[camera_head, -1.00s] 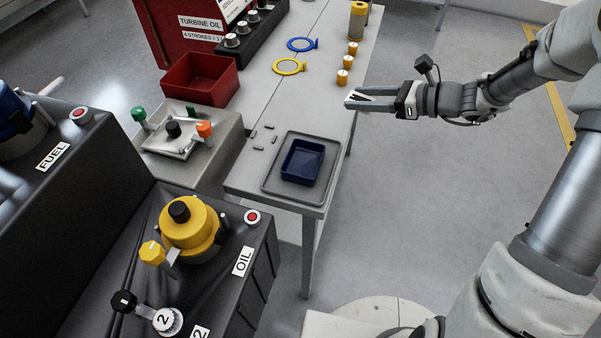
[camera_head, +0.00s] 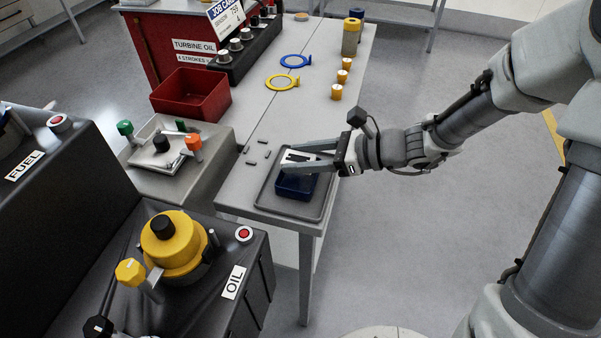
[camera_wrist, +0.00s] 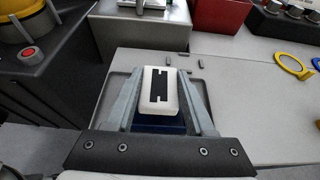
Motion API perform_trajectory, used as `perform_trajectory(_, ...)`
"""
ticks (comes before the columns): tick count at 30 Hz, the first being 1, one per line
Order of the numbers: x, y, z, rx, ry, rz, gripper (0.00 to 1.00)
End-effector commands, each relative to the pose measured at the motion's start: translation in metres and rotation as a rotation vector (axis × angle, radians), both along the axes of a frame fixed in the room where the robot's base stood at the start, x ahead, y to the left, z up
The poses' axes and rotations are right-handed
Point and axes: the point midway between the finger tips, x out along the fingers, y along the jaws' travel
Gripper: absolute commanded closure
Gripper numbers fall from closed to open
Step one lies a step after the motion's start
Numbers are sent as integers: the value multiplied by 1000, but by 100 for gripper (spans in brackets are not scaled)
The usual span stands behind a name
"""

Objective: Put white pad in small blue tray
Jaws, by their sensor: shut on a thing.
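The white pad (camera_wrist: 172,83) has a black patch on its top face and sits between my gripper's two fingers in the wrist view. My gripper (camera_head: 285,161) is shut on the pad and holds it over the small blue tray (camera_head: 294,188). In the wrist view, part of the blue tray (camera_wrist: 160,127) shows below the pad; the pad and fingers hide much of it. The blue tray stands on a flat grey tray (camera_head: 262,202) at the near end of the table. I cannot tell whether the pad touches the blue tray.
Several small grey pieces (camera_head: 251,161) lie left of the grey tray. Blue (camera_head: 292,61) and yellow (camera_head: 283,82) rings, yellow-capped cylinders (camera_head: 337,92) and a red bin (camera_head: 193,94) are farther back. The oil panel (camera_head: 205,255) stands at the near left.

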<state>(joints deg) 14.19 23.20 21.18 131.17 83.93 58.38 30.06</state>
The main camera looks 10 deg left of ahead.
Motion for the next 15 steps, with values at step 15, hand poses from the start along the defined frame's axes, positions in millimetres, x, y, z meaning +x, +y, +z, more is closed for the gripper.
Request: perform_trajectory(15,-1,0,-41,0,-1,-1,99)
